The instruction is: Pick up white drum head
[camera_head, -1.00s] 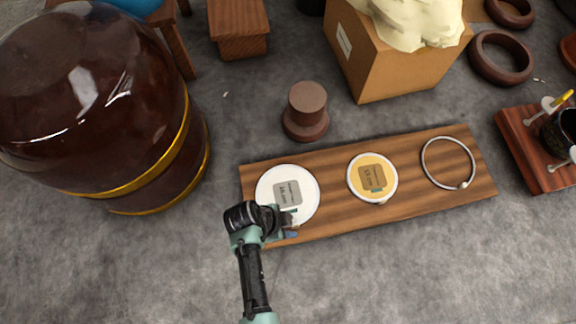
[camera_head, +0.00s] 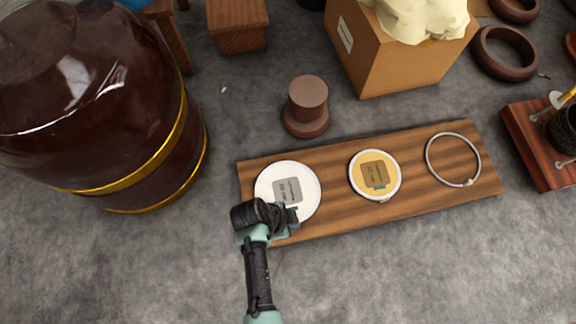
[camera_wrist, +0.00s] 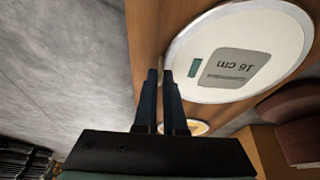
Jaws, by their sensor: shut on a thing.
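The white drum head (camera_head: 302,178) is a round white disc with a grey label, at the left end of the wooden board (camera_head: 334,212). In the wrist view the white drum head (camera_wrist: 222,82) fills the upper right, with its label reading 16 cm. My gripper (camera_head: 291,217) is at the disc's near edge in the head view. In the wrist view my gripper (camera_wrist: 166,75) has its fingers close together at the disc's rim, shut on it. The held bit of rim is mostly hidden by the fingers. I cannot tell whether the disc is clear of the board.
A tan drum head (camera_head: 375,175) and a metal ring (camera_head: 453,134) lie farther right on the board. A brown goblet-shaped piece (camera_head: 306,107) stands behind it. A big glossy brown drum (camera_head: 110,110) stands at left. The grey floor in front is clear.

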